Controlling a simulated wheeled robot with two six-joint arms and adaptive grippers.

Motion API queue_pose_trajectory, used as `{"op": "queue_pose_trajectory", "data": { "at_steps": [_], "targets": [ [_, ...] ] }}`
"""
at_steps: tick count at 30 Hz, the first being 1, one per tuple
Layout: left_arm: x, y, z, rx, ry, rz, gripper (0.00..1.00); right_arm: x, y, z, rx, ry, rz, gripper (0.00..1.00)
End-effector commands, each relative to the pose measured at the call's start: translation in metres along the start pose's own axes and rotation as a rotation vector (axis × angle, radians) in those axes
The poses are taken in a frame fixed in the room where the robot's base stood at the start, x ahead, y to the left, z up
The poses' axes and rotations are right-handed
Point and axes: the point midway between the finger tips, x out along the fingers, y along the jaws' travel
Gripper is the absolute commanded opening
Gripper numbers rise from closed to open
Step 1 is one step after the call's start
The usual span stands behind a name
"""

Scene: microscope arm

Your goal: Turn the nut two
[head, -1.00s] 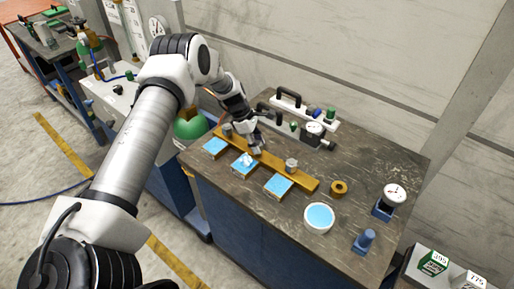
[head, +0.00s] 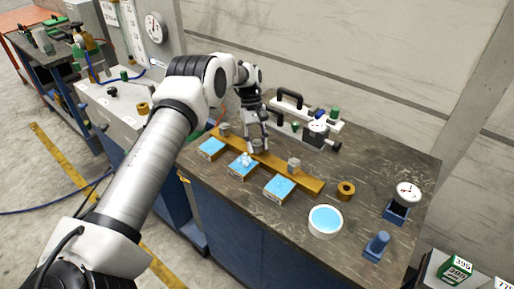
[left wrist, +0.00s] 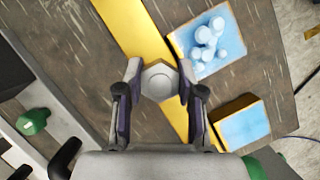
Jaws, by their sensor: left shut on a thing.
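A yellow bar (head: 312,183) lies across the bench with grey nuts along it. One nut (head: 225,128) is near its left end and another nut (head: 294,165) is toward its right end. My left gripper (head: 257,147) points down at the middle of the bar. In the left wrist view its two fingers are closed on opposite sides of a grey hexagonal nut (left wrist: 160,80), the middle one. The fingers hide most of this nut in the head view. The nut's top face shows between the fingertips, over the bar (left wrist: 122,22). My right gripper is not in view.
Blue-topped blocks (head: 211,148) (head: 279,187) stand in front of the bar; the middle block (head: 236,171) carries small pale pieces. A handled fixture (head: 292,101) is behind.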

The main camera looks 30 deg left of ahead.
Motion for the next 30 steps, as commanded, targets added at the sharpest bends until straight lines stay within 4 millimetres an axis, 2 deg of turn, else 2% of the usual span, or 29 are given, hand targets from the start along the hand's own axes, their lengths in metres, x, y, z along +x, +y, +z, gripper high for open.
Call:
{"op": "queue_pose_trajectory", "data": {
  "at_steps": [1, 15, 30],
  "targets": [
    [0.005, 0.0, -0.001, 0.037, -0.004, -0.02, 0.03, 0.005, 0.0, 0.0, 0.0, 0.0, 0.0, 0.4],
    [0.003, 0.0, 0.0, 0.367, -0.004, -0.154, 0.03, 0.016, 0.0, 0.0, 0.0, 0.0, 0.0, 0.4],
    [0.001, -0.001, 0.0, 0.458, -0.002, -0.19, 0.03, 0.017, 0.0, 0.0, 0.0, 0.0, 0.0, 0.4]
  ]
}}
